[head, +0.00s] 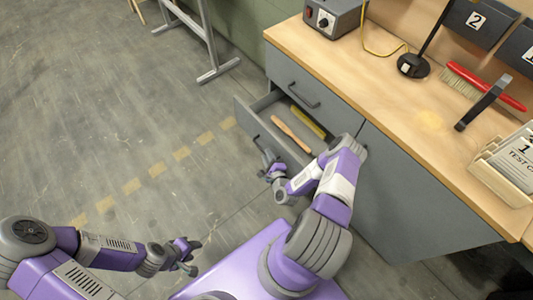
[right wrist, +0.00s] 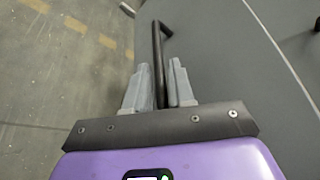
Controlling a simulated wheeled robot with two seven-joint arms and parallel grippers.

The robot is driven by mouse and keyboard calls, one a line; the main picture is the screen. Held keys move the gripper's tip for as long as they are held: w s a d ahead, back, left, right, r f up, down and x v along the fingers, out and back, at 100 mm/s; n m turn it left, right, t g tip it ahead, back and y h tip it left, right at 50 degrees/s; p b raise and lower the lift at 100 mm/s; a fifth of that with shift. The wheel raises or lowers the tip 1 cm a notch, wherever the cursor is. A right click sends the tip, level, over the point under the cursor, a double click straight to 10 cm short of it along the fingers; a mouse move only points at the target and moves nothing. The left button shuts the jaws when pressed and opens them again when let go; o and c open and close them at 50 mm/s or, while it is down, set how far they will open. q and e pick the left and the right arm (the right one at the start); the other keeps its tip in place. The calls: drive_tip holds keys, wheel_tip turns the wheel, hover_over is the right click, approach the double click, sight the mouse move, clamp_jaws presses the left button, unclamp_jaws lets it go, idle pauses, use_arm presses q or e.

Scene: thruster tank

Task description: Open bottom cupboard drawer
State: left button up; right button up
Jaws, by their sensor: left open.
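The bottom cupboard drawer (head: 249,119) is pulled partly out below the closed top drawer (head: 293,77). A wooden-handled tool (head: 290,133) and a yellow item (head: 308,122) lie inside it. My right gripper (head: 266,166) is at the drawer's front. In the right wrist view the dark bar handle (right wrist: 157,45) runs between the fingers of my right gripper (right wrist: 160,75), which look shut on it. My left gripper (head: 190,256) is open and empty, low over the floor, away from the cupboard.
The wooden worktop (head: 400,100) carries a grey box (head: 333,18), a black stand (head: 413,65), a brush (head: 465,82) and a card tray (head: 505,165). A grey cupboard door (head: 400,200) is right of the drawers. The floor (head: 90,110) on the left is clear.

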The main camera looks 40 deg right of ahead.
drive_tip(key=p+v, duration=0.1)
drive_tip(key=v, duration=0.5)
drive_tip(key=shift+w, duration=0.15)
drive_tip(key=b+x, duration=0.1)
drive_tip(key=x, duration=0.6)
drive_tip(key=shift+d+f, duration=0.1)
idle(0.9)
